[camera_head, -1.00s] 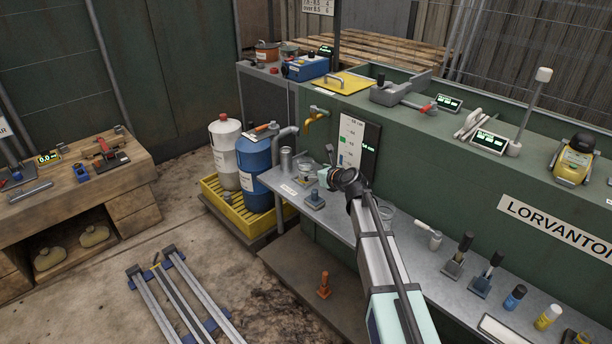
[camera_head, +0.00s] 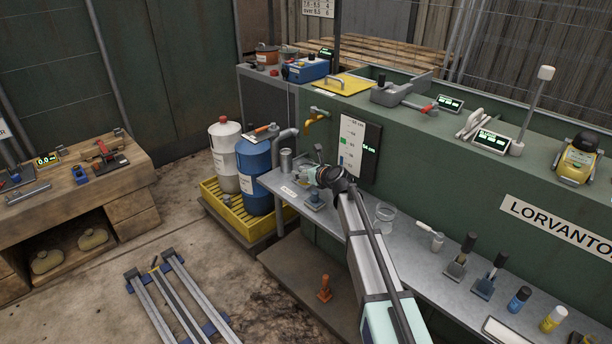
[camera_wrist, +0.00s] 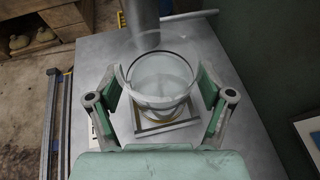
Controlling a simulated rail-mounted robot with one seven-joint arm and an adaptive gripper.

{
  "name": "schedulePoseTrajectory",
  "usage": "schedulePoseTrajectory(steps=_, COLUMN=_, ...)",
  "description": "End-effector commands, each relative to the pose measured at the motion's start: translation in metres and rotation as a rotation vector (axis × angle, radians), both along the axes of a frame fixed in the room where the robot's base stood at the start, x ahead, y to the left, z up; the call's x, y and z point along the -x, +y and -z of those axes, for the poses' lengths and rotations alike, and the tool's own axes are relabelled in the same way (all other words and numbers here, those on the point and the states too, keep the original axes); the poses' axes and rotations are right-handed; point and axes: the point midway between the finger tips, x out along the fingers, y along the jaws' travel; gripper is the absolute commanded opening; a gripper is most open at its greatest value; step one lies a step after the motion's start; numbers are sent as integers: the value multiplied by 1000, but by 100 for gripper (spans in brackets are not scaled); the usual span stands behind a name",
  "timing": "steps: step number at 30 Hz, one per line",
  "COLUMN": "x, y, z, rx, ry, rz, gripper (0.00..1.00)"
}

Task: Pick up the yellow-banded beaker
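The yellow-banded beaker (camera_wrist: 160,88) is a clear, open-topped glass in the middle of the wrist view. My gripper (camera_wrist: 159,82) is open, with one green-padded finger on each side of the beaker. Narrow gaps seem to show between pads and glass, so I cannot see firm contact. In the head view my gripper (camera_head: 314,174) is at the left end of the grey shelf and largely hides the beaker.
Another clear beaker (camera_head: 385,212) stands to the right, behind my arm. The green wall panel with a level board (camera_head: 352,145) rises close behind.

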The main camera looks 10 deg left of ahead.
Motion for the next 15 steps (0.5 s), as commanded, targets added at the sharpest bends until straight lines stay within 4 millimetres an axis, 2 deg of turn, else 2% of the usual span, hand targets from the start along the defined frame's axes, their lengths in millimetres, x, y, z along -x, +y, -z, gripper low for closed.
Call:
schedulePoseTrajectory(steps=1, x=0, y=0, z=0, rx=0, ry=0, rz=0, gripper=53)
schedulePoseTrajectory(steps=3, x=0, y=0, z=0, rx=0, ry=0, rz=0, gripper=28)
schedulePoseTrajectory(steps=4, x=0, y=0, z=0, rx=0, ry=0, rz=0, gripper=24)
schedulePoseTrajectory(steps=7, x=0, y=0, z=0, rx=-1, ry=-1, rz=0, gripper=24)
schedulePoseTrajectory(steps=8, x=0, y=0, z=0, rx=-1, ry=-1, rz=0, gripper=19)
schedulePoseTrajectory(steps=15, x=0, y=0, z=-4, rx=-1, ry=-1, rz=0, gripper=19)
